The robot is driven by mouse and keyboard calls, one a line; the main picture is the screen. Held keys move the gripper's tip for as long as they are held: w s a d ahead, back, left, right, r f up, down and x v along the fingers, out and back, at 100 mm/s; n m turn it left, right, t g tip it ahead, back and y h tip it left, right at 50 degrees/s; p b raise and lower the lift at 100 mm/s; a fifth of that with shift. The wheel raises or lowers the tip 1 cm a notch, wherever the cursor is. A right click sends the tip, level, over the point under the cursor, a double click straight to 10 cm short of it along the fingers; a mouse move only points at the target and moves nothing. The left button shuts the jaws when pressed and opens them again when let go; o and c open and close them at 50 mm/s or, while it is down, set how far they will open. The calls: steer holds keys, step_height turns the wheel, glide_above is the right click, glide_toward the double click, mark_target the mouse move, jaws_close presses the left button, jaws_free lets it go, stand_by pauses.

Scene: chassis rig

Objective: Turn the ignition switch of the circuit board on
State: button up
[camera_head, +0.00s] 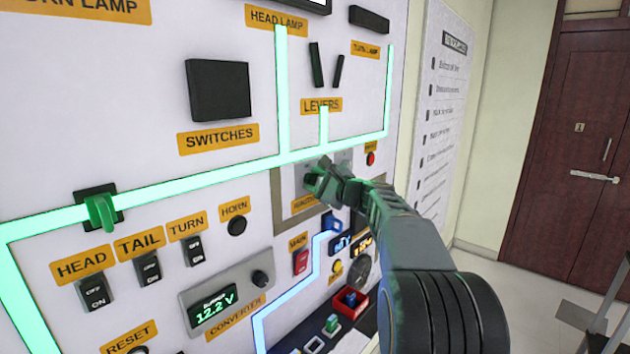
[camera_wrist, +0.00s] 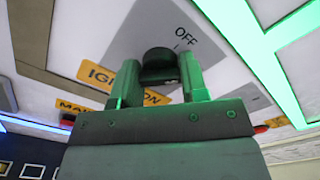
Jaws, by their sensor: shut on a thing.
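The ignition switch is a dark round knob (camera_wrist: 160,59) on a grey plate (camera_wrist: 143,32), with the word OFF printed beside it in the wrist view. An orange IGNITION label sits by the plate, partly covered by a finger. My gripper (camera_wrist: 161,80) is shut on the knob, one green-lit finger on each side. In the head view my gripper (camera_head: 322,178) is at the grey ignition plate (camera_head: 292,183) on the circuit board (camera_head: 150,175), and it hides the knob. The knob's pointer position cannot be told.
Near my gripper are a red button (camera_head: 370,159) at right and a red MAIN switch (camera_head: 301,262) below. Glowing green lines cross the board, with a green lever (camera_head: 101,211) at left. The converter display (camera_head: 215,312) reads 12.2 V. A brown door (camera_head: 575,150) stands at right.

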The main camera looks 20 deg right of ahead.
steer(key=shift+m+p, duration=0.6)
steer(key=shift+m, duration=1.6)
steer(key=o, duration=0.8)
steer(key=shift+o, duration=0.2)
steer(key=b+v, duration=0.4)
steer(key=v, duration=0.9)
steer(key=shift+s, duration=0.4)
steer(key=shift+d, duration=0.1)
